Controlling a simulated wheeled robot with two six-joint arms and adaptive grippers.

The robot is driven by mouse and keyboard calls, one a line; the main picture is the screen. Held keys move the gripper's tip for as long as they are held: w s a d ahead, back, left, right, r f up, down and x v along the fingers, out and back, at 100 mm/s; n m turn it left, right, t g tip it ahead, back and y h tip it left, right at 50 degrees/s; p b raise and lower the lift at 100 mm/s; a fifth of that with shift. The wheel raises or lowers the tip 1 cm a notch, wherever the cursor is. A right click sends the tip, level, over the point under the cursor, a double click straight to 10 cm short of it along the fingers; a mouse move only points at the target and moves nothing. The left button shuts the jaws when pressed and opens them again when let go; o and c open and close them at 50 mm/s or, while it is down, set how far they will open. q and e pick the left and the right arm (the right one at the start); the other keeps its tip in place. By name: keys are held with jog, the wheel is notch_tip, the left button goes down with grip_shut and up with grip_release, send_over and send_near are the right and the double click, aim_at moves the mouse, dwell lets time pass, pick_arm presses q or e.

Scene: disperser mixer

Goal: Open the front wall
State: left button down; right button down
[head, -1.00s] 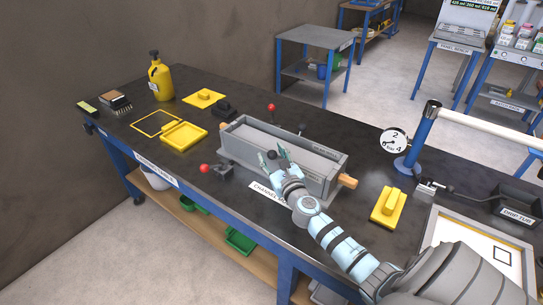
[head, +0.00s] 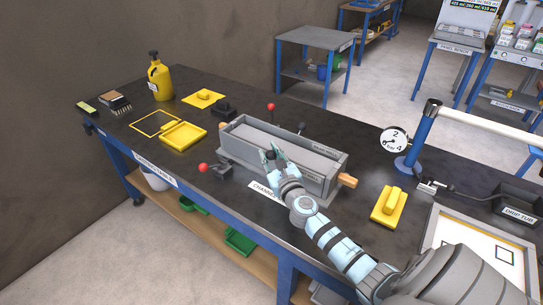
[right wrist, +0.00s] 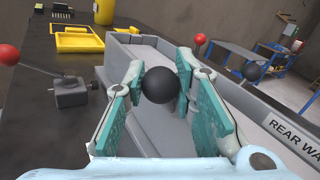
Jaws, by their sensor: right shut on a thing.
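The grey channel box (head: 236,122) stands on the dark bench, with its long front wall (head: 314,181) facing me. A black ball knob (head: 269,154) is at that front side and shows between the fingers in the right wrist view (right wrist: 160,85). My right gripper (head: 277,153) is shut on this knob, with a teal-padded finger on each side (right wrist: 160,92). My arm and hand hide part of the front wall. A clamp lever with a red ball (head: 203,168) stands by the box's front left end. My left gripper is not in view.
A second red ball (head: 271,107) and another black knob (head: 301,127) are behind the box. An orange handle (head: 347,180) sticks out at its right end. A yellow block (head: 388,207) and a pressure gauge (head: 394,140) are to the right, yellow trays (head: 183,135) to the left.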

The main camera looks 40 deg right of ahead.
jog(key=a+n+b, duration=0.1)
jog(key=b, duration=0.1)
jog(key=a+f+n+t+b, duration=0.1)
jog(key=b, duration=0.1)
jog(key=s+a+f+n+t+b, duration=0.1)
jog(key=b, duration=0.2)
jog(key=shift+a+f, duration=0.25)
jog(key=shift+a, duration=0.1)
jog(key=shift+s+a+p, duration=0.15)
jog(key=shift+a+p, duration=0.15)
jog(key=shift+p, duration=0.05)
jog(key=c, duration=1.3)
grip_release()
jog(key=shift+r, duration=0.15)
jog(key=v, duration=1.2)
